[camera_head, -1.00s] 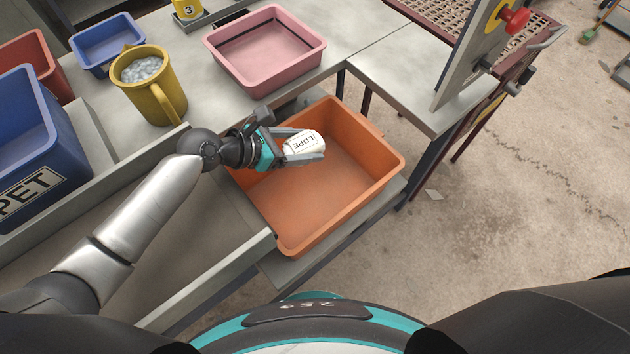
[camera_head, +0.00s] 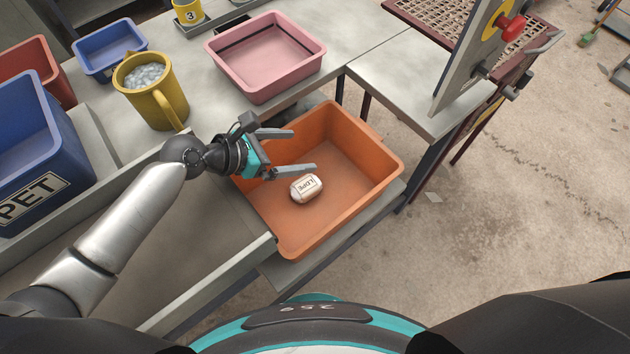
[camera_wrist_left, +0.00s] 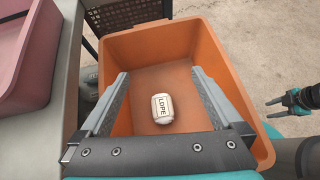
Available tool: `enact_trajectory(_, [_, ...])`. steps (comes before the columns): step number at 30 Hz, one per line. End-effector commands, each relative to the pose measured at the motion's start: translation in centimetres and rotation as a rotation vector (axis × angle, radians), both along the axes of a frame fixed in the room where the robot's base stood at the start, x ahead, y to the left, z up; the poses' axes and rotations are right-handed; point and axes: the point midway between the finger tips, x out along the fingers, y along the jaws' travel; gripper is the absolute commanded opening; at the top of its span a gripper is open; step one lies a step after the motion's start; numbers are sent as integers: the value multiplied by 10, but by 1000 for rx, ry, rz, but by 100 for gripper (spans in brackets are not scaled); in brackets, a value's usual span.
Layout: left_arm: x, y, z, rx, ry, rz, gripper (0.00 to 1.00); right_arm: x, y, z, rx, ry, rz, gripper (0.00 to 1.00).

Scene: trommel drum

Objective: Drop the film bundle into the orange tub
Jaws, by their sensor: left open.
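The film bundle (camera_head: 306,187), a small white packet marked LDPE, is inside the outline of the orange tub (camera_head: 365,198), low over its floor. I cannot tell whether it touches the floor. My left gripper (camera_head: 303,150) is open and empty above the tub's left side, its fingers pointing right, apart from the bundle. In the left wrist view the bundle (camera_wrist_left: 162,108) shows between and beyond the spread fingers, with the tub (camera_wrist_left: 222,68) around it. My right gripper (camera_wrist_left: 276,107) shows small at the right edge of that view, outside the tub; its jaw opening is unclear.
A pink tray (camera_head: 265,80), a yellow jug (camera_head: 150,90) of pale pieces and a blue tray (camera_head: 110,45) stand on the grey table behind. A blue PET bin (camera_head: 30,140) is at left. A metal panel with a red knob (camera_head: 514,28) rises at right.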

Motion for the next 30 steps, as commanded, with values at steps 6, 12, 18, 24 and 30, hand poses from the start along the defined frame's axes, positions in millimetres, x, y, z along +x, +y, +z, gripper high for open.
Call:
enact_trajectory(6, [-21,42,34,4,2,0,100,0,0,21,0,0,0,50])
enact_trajectory(12, [-37,72,57,4,2,0,100,0,0,30,0,0,0,50])
enact_trajectory(18, [-44,88,68,1,0,0,100,0,0,34,0,0,0,50])
enact_trajectory(24, [-46,91,71,-1,0,0,100,0,0,34,0,1,0,50])
enact_trajectory(30, [-46,91,71,-1,0,0,100,0,0,34,0,1,0,50])
